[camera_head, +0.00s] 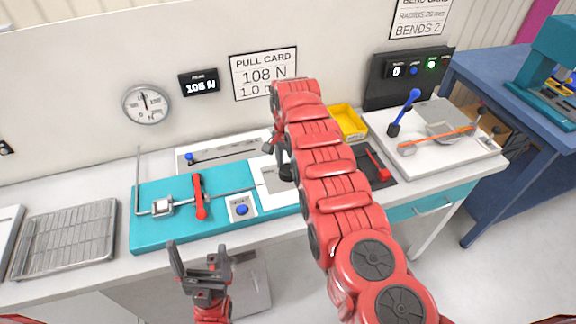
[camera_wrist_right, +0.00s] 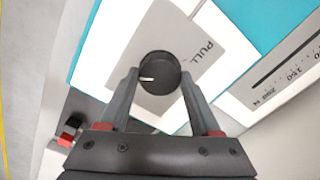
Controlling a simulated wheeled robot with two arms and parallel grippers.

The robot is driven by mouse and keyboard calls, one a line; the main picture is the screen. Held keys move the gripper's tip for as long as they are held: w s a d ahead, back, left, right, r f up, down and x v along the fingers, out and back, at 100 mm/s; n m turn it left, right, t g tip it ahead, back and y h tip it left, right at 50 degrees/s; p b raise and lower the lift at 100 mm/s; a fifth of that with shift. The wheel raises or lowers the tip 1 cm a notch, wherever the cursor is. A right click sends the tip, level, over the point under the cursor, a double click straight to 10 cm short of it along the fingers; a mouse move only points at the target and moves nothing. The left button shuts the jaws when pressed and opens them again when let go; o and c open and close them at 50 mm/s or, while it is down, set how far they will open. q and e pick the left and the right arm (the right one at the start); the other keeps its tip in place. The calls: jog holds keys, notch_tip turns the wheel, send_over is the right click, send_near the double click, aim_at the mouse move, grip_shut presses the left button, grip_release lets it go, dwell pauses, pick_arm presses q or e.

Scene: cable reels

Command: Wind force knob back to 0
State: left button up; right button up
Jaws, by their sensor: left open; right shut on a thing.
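The force knob (camera_wrist_right: 160,72) is round and black with a white pointer line, on a grey plate marked PULL. In the right wrist view the pointer is toward the picture's left. My right gripper (camera_wrist_right: 160,85) is shut on the knob, one finger on each side. In the head view the knob (camera_head: 286,172) is partly hidden by my right gripper (camera_head: 277,147) and arm. My left gripper (camera_head: 200,262) is open and empty, in front of the bench edge.
The teal fixture (camera_head: 165,225) carries a red lever (camera_head: 199,196) and a blue button (camera_head: 242,209). A wire rack (camera_head: 65,238) lies to the left. A yellow bin (camera_head: 347,122) stands behind my right arm. The wall display (camera_head: 199,83) and pull card (camera_head: 264,74) are behind.

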jog(key=c, duration=0.4)
jog(key=shift+f, duration=0.1)
